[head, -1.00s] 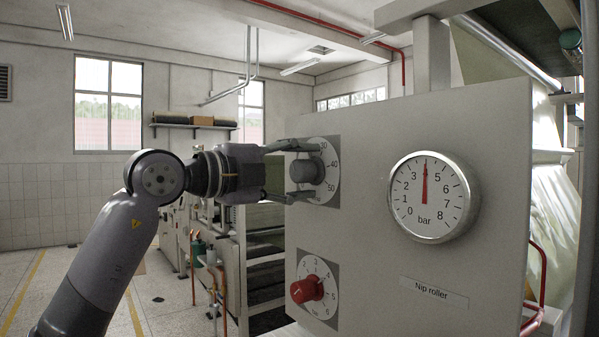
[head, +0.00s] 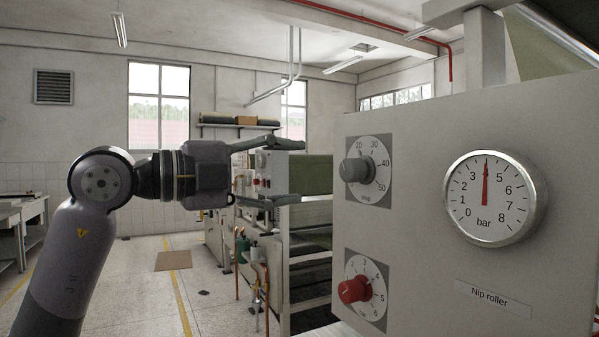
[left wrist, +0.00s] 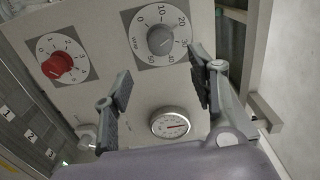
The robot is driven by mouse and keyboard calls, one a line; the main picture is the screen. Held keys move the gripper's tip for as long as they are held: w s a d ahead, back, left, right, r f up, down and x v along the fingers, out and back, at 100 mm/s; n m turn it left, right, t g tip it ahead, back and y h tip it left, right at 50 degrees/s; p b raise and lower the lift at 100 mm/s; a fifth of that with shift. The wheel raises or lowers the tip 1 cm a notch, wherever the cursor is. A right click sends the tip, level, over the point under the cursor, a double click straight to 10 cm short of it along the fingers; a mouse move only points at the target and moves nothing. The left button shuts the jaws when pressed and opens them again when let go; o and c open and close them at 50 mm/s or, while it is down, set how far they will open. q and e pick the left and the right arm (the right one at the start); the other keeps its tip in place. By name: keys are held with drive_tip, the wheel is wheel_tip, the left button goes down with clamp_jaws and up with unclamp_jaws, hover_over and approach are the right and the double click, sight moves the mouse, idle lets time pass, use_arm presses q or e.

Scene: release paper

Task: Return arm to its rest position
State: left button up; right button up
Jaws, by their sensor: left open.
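My left gripper (head: 285,172) is open and empty in the head view. It stands to the left of the panel, apart from the grey knob (head: 355,170) on its numbered dial. In the left wrist view, the open fingers (left wrist: 160,95) point toward the panel, with the grey knob (left wrist: 160,40) ahead between and beyond them. My right gripper is in neither view.
The panel (head: 420,240) also carries a red knob (head: 353,290) and a round bar gauge (head: 490,198), its needle near 4. A label reads Nip roller (head: 492,298). Machinery stands behind the gripper. Floor at left is open, with a brown mat (head: 173,261).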

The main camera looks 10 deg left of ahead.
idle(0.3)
